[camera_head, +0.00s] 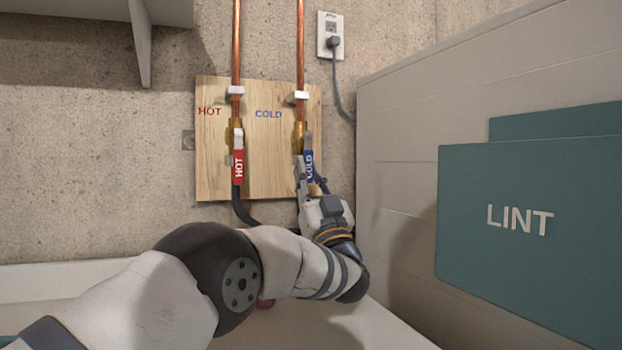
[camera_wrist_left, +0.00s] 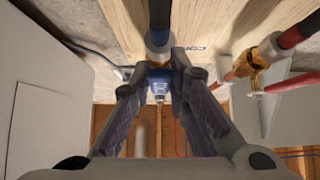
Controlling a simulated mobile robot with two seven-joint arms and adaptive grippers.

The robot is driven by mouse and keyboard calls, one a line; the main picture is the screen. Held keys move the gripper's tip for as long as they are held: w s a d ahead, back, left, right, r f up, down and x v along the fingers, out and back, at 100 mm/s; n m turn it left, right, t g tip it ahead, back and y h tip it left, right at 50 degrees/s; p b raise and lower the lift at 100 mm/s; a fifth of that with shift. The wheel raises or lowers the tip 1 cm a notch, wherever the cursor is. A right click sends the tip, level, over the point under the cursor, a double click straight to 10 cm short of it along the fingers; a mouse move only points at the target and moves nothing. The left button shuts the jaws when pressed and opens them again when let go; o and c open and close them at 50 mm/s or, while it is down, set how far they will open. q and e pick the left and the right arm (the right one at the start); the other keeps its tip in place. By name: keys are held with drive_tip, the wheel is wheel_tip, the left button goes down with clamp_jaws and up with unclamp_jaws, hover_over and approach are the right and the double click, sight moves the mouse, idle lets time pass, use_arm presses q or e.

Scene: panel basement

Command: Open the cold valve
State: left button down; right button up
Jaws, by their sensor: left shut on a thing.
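The cold valve has a blue handle (camera_head: 309,163) marked COLD, hanging down along the copper pipe on the wooden board. My left gripper (camera_head: 311,187) reaches it from below and is shut on the handle. In the left wrist view the fingers of my left gripper (camera_wrist_left: 161,72) stand on either side of the blue handle (camera_wrist_left: 159,83), with their tips close to it. The fingers hide part of the handle's lower end in the head view. My right gripper is not in view.
The hot valve's red handle (camera_head: 238,165) hangs down just left of the cold one. The wooden board (camera_head: 270,180) backs both valves. A pale cabinet side (camera_head: 385,130) with a teal LINT box (camera_head: 520,260) stands close on the right. A power outlet (camera_head: 330,35) with a cord is above.

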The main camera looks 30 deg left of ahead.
sight(310, 172)
use_arm(q)
drive_tip(key=shift+r, duration=0.4)
drive_tip(key=c, duration=1.7)
unclamp_jaws()
drive_tip(key=shift+o, duration=0.9)
drive_tip(key=shift+f, duration=0.15)
drive_tip(key=shift+w+f, duration=0.1)
drive_tip(key=v, duration=0.5)
drive_tip(key=shift+d+f, duration=0.1)
drive_tip(key=shift+d, duration=0.15)
drive_tip(key=s+d, duration=0.8)
drive_tip(key=shift+d, duration=0.35)
